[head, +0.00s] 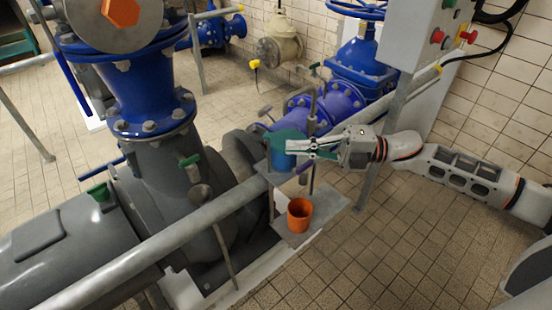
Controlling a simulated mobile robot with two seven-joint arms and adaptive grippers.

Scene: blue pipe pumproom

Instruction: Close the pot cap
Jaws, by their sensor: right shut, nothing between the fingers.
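A small blue pot (281,160) is at the centre of the head view, just above the grey pipe rail. A teal cap (284,134) shows at its top; I cannot tell whether it lies flat on the rim or stands tilted up. My right gripper (292,147) comes in from the right, with its fingertips at the pot's upper right side, just below the cap. It is shut and holds nothing. Its fingers hide part of the pot's rim, and I cannot tell whether they touch it. My left gripper is not in view.
An orange cup (299,214) stands on a grey plate (330,213) below the pot. A long grey rail (150,247) crosses the front left. Big blue pipework (145,90) and a grey pump (50,235) fill the left. Tiled floor (400,250) is clear at lower right.

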